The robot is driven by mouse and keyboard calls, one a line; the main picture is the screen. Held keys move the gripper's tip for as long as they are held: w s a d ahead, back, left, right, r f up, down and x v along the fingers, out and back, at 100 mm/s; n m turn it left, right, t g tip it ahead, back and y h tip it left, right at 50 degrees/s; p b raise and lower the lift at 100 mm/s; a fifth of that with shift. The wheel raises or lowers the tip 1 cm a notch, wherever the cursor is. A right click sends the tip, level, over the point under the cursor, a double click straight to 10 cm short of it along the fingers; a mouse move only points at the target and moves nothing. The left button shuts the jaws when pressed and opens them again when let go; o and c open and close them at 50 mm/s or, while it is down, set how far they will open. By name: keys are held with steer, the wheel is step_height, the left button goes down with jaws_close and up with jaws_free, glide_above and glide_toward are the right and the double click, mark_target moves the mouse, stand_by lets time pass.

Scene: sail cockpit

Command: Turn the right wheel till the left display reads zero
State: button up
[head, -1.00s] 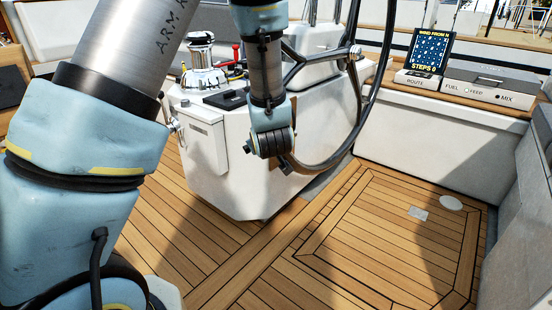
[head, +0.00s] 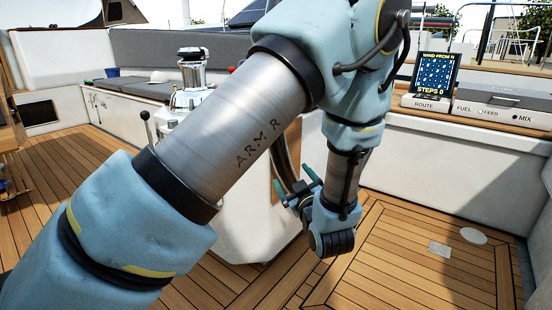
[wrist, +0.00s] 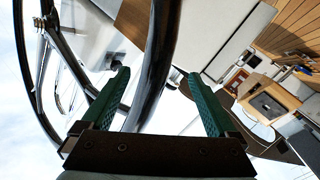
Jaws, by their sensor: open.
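In the wrist view a thick dark wheel rim (wrist: 160,60) runs between the two green fingers of my gripper (wrist: 158,76). The fingers stand apart on either side of the rim; whether either touches it I cannot tell. In the head view my gripper (head: 306,185) is low in front of the white console, and my arm hides most of the wheel (head: 286,165). A small display (head: 433,75) stands at the right on the ledge and appears to read "STEPS 0" under a wind line. No other display is clear; whether this is the left one I cannot tell.
A ROUTE box (head: 428,103) and a FUEL, FEED and MIX box (head: 500,110) sit on the right ledge. A chrome winch (head: 191,82) stands behind my arm. Wooden deck (head: 400,260) lies open at lower right. More dark wheel tubing (wrist: 38,80) fills the wrist view's left.

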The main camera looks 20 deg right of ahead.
mark_target(283, 165)
steer(key=w, duration=0.4)
steer(key=w+d, duration=0.1)
steer(key=w, duration=0.2)
steer(key=w+d, duration=0.1)
steer(key=w, duration=0.3)
steer(key=shift+w, duration=0.35)
steer(key=shift+a+f+b, duration=0.1)
steer(key=shift+a+b, duration=0.05)
steer(key=shift+b, duration=0.15)
jaws_close()
